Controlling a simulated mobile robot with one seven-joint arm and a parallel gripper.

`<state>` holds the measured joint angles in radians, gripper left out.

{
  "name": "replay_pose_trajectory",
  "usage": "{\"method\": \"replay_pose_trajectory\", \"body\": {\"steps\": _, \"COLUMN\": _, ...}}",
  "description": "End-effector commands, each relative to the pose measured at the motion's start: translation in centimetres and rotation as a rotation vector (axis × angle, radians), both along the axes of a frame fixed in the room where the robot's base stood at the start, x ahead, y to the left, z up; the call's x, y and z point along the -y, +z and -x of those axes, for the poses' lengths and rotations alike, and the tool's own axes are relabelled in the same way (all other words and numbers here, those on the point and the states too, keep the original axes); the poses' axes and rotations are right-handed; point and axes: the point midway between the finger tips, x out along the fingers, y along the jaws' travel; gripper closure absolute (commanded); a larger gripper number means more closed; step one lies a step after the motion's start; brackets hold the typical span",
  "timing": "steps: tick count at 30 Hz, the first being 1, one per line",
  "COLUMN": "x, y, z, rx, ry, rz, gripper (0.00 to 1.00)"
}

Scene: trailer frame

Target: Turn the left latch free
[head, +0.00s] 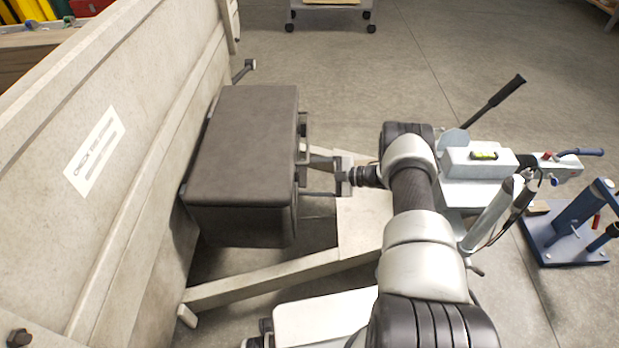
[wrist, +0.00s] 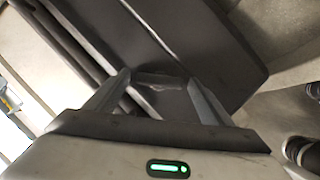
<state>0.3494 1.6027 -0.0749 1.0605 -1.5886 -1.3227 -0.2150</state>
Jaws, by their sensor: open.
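A dark grey box (head: 245,140) with a closed lid sits on the trailer frame (head: 255,277). A small dark latch-like piece (head: 303,128) stands on its right-hand face, on the far side of my gripper. I cannot tell for certain whether it is the left latch. My gripper (head: 308,178) is open, with its fingers reaching toward that same face. In the wrist view the two fingers (wrist: 158,80) spread in front of the box (wrist: 200,45). A small grey part (wrist: 160,82) shows between the fingertips; contact cannot be told. Much of the box's face is hidden in the head view.
The trailer's tall beige wall (head: 140,130) stands close on the box's left. A jack with a long black lever (head: 495,100) and a blue stand (head: 565,235) are on the right. The concrete floor (head: 400,50) behind is mostly clear, with a wheeled cart (head: 330,5) at the back.

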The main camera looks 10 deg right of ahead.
Motion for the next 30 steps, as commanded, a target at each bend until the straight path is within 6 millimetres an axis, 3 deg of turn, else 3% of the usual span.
{"method": "replay_pose_trajectory", "body": {"steps": 5, "x": -0.01, "y": 0.0, "z": -0.01, "rx": 0.0, "ry": 0.0, "rz": 0.0, "gripper": 0.25}}
{"method": "replay_pose_trajectory", "body": {"steps": 13, "x": 0.01, "y": 0.01, "z": 0.0, "rx": 0.001, "ry": 0.0, "rz": 0.0, "gripper": 0.66}}
{"method": "replay_pose_trajectory", "body": {"steps": 23, "x": 0.04, "y": -0.16, "z": 0.05, "rx": 0.047, "ry": 0.001, "rz": 0.01, "gripper": 0.66}}
{"method": "replay_pose_trajectory", "body": {"steps": 30, "x": 0.09, "y": -0.45, "z": 0.09, "rx": 0.191, "ry": -0.002, "rz": 0.039, "gripper": 0.66}}
